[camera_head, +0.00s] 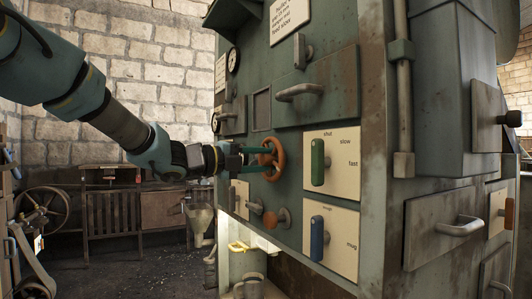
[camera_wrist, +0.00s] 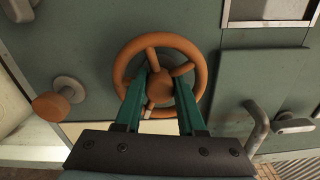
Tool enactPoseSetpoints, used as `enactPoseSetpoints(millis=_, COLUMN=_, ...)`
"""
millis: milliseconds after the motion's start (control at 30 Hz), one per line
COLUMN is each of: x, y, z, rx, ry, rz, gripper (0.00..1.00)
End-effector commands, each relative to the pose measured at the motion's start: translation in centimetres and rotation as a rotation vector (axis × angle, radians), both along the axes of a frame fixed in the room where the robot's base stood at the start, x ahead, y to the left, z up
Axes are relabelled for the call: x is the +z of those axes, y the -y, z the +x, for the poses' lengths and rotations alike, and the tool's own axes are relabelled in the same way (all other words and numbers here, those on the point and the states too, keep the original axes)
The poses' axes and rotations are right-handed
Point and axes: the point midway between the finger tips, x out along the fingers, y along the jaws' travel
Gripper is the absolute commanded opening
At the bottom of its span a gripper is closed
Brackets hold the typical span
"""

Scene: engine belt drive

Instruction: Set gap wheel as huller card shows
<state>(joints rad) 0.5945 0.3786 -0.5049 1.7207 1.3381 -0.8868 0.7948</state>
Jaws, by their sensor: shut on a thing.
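The orange-brown gap wheel (camera_head: 278,154) is a spoked handwheel on the front of the green machine. My gripper (camera_head: 258,161) reaches it from the left. In the wrist view, its teal fingers (camera_wrist: 167,88) are shut on the hub of the wheel (camera_wrist: 188,50), inside the rim. A small pale mark shows at the wheel's lower left. Most of the scale plate behind the wheel is hidden. A white card (camera_head: 289,18) with lines of text is at the top of the machine. Its upper part is cut off, and only "feed slow" reads clearly at its bottom.
A green lever (camera_head: 318,162) stands upright on a plate marked shut, slow and fast. A blue lever (camera_head: 318,238) is on the plate below. An orange knob (camera_head: 270,220) is below the wheel, and a metal handle (camera_head: 299,92) juts out above. Gauges (camera_head: 233,60) line the left edge.

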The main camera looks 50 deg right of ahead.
Motion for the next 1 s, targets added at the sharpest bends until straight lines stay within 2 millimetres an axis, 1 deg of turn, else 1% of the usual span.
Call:
enactPoseSetpoints(millis=700, x=0.06, y=-0.04, z=-0.07, rx=-0.001, ry=-0.637, rz=0.252, gripper=0.0)
enactPoseSetpoints(millis=1000, x=-0.05, y=-0.06, z=-0.11, rx=0.0, ry=-0.882, rz=0.348, gripper=0.0)
